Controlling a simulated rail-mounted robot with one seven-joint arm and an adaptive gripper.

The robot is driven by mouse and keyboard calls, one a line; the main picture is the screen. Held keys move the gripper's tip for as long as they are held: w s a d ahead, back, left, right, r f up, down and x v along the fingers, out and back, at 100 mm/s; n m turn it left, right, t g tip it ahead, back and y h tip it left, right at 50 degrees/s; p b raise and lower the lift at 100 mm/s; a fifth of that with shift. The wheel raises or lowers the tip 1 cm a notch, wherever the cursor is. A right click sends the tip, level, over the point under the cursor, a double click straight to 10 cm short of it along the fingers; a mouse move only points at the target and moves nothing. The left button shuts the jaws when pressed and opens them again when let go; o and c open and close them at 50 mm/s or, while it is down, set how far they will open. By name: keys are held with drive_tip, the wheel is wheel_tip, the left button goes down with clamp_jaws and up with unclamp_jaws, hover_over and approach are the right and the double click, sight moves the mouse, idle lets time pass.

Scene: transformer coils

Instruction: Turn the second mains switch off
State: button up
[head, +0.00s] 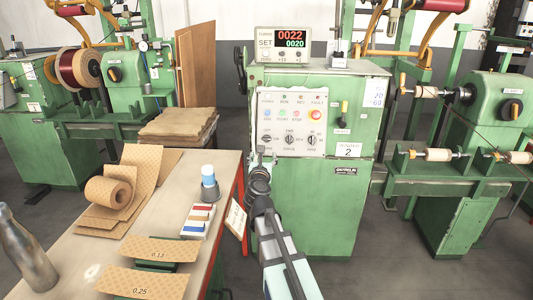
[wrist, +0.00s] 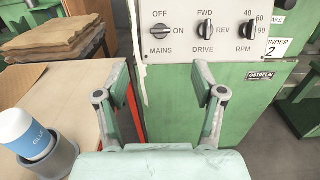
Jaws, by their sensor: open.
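The mains switch (wrist: 160,31) is a dark rotary knob on the white control panel (head: 290,119) of the green winder marked 2. In the wrist view its bar lies sideways, towards ON at its right; OFF is printed above it. In the head view the switch (head: 266,139) is at the panel's lower left. My gripper (wrist: 160,88) is open and empty, its fingers apart below the switch in the wrist view and not touching it. In the head view the gripper (head: 262,160) is in front of the panel's lower left corner, and its fingers are hard to make out.
DRIVE (wrist: 205,31) and RPM (wrist: 247,31) knobs sit right of the mains switch. A red button (head: 315,115) is higher on the panel. The workbench (head: 180,225) at left holds a blue-and-white glue pot (head: 209,179), insulation sheets and a bottle (head: 25,248).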

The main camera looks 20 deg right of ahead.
sight(266, 139)
drive_tip(key=x, duration=1.1)
drive_tip(key=f+x, duration=0.1)
drive_tip(key=x, duration=0.5)
drive_tip(key=shift+w+d+b, duration=0.1)
drive_tip(key=shift+w+b, duration=0.15)
drive_tip(key=shift+b, duration=0.05)
drive_tip(key=c, duration=1.2)
